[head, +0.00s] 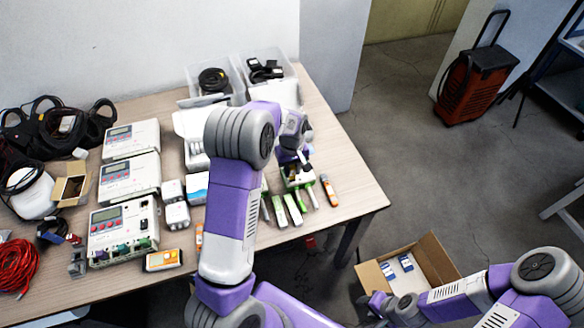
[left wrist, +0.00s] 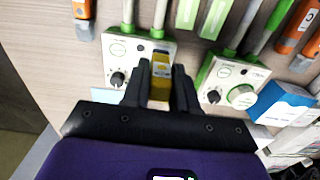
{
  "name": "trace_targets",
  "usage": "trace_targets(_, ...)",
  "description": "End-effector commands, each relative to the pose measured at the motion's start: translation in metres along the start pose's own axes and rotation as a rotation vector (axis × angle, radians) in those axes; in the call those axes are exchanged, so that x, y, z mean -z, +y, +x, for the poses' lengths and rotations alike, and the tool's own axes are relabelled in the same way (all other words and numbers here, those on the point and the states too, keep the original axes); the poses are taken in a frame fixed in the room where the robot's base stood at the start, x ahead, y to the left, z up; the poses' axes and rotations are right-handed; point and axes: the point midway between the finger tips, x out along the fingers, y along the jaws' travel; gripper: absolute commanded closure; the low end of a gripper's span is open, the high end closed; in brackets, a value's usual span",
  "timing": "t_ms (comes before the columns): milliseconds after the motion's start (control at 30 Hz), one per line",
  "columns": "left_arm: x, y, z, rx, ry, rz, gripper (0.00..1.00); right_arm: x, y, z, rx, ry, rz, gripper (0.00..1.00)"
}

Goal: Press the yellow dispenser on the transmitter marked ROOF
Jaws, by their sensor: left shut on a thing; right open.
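My left gripper (head: 301,160) is over the right part of the table. In the left wrist view it (left wrist: 161,82) is shut on a small yellow dispenser (left wrist: 161,78). The dispenser is in front of a white-and-green transmitter (left wrist: 116,52) with a black knob; I cannot tell whether they touch. A second transmitter (left wrist: 222,74) with a black knob and a round pale part lies to its right. The labels are too small to read, so I cannot tell which is ROOF. One transmitter (head: 290,182) shows below the gripper in the head view. My right gripper (head: 374,309) is open near the cardboard box, low at the right.
White control units (head: 131,178) and coiled cables (head: 16,266) fill the table's left side. Clear bins (head: 245,87) stand at the back. An orange tool (head: 329,190) lies near the right edge. An open cardboard box (head: 433,262) stands beyond the table.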

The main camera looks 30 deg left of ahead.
Motion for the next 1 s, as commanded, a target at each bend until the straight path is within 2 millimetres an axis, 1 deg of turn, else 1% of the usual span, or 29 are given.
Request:
trace_targets(433,0.0001,0.0000,0.0004,0.000,0.000,0.000,0.92,0.0000,0.0001,0.0002,0.000,0.000,0.000,0.57)
trace_targets(800,0.0002,0.0000,0.0079,0.000,0.000,0.000,0.92,0.0001,0.0013,0.0035,0.000,0.000,0.000,0.57)
trace_targets(1000,0.0003,0.0000,0.0078,0.000,0.000,-0.001,0.92,0.0001,0.0012,0.0033,0.000,0.000,0.000,0.57)
